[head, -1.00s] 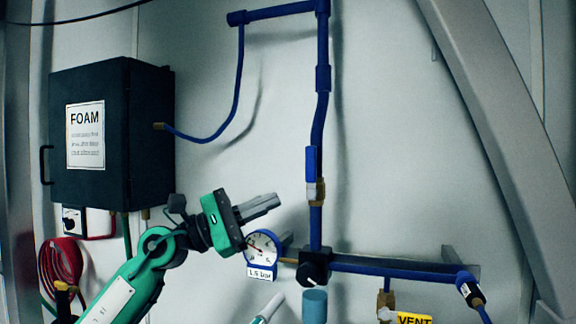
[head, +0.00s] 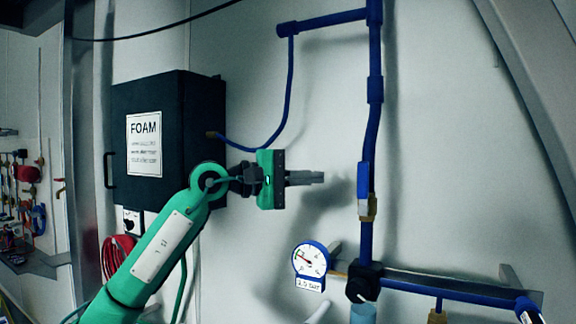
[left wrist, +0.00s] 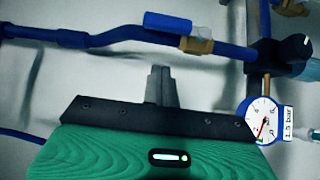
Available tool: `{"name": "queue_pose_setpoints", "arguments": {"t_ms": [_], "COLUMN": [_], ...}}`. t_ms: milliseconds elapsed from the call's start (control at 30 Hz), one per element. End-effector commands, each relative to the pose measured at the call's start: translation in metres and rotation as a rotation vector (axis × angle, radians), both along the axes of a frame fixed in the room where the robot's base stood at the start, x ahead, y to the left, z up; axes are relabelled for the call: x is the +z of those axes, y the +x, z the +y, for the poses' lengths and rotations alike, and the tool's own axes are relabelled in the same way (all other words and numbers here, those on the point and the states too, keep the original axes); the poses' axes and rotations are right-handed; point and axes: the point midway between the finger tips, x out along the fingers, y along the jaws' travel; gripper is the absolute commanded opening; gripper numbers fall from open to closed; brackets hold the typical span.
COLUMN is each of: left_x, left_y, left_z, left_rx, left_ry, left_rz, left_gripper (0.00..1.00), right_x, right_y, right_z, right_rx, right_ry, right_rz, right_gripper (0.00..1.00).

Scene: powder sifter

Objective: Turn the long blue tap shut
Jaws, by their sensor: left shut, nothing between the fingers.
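The long blue tap (head: 363,182) is a blue lever on a brass valve body (head: 368,208) in the vertical blue pipe. Its lever lies along the pipe, pointing up from the brass body. In the left wrist view the tap (left wrist: 168,22) shows above my fingers, lying along the pipe. My left gripper (head: 322,178) is shut and empty, just left of the lever in the head view, fingers pointing right toward it. A gap shows between fingertips and lever. In the left wrist view the closed fingers (left wrist: 159,72) are below the lever. My right gripper is not in view.
A round gauge (head: 311,259) and a black knob (head: 362,284) are below the tap. A dark FOAM box (head: 190,140) with a thin blue hose (head: 288,100) is left. A grey diagonal beam (head: 545,90) stands right. The wall around the lever is clear.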

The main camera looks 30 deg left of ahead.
Motion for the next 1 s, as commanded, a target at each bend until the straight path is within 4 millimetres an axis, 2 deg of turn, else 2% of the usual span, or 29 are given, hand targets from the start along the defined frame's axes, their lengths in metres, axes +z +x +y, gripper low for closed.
{"name": "queue_pose_setpoints", "arguments": {"t_ms": [33,100,400,1000], "left_x": [0.006,0.005,0.002,0.000], "left_y": [0.008,0.017,0.015,0.015], "left_z": [-0.009,-0.019,-0.052,-0.058], "left_rx": [-0.004,-0.004,-0.002,-0.001], "left_ry": [-0.001,-0.001,-0.002,-0.001], "left_rz": [0.003,0.003,0.001,0.000], "left_gripper": [0.00,0.00,0.00,0.00], "right_x": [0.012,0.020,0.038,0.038], "right_y": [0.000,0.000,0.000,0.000], "right_z": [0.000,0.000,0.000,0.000], "right_rx": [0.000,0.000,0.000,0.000], "right_ry": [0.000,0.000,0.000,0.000], "right_rz": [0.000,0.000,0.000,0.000], "right_gripper": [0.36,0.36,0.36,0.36]}}
